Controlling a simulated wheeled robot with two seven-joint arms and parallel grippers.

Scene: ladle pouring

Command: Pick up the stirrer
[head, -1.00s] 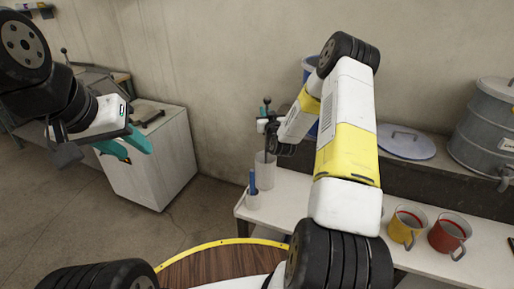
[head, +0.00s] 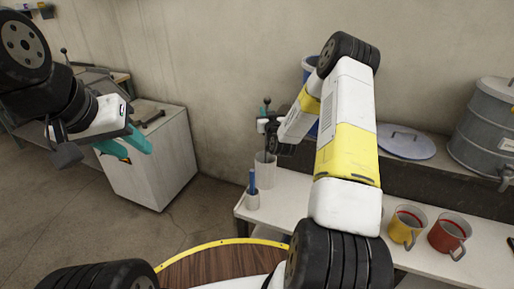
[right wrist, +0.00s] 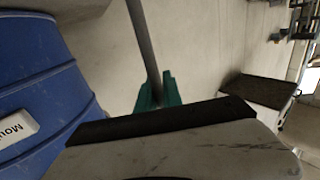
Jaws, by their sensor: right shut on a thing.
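The stirrer is a thin grey rod with a dark knob (head: 267,100) on top, standing near the back left of the white bench. In the right wrist view its rod (right wrist: 144,45) runs down between the teal fingers. My right gripper (head: 267,124) is shut on the rod below the knob; its fingers (right wrist: 158,91) also show in the right wrist view. The rod's lower part reaches down to a pale, see-through cup (head: 265,171), whose wall hides its end. My left gripper (head: 126,148) is open and empty at the left, in front of a white cabinet.
A small cup with a blue item (head: 252,190) stands beside the pale cup. Yellow (head: 405,228) and red (head: 449,234) mugs, a round lid (head: 408,146) and a grey drum (head: 490,125) are to the right.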

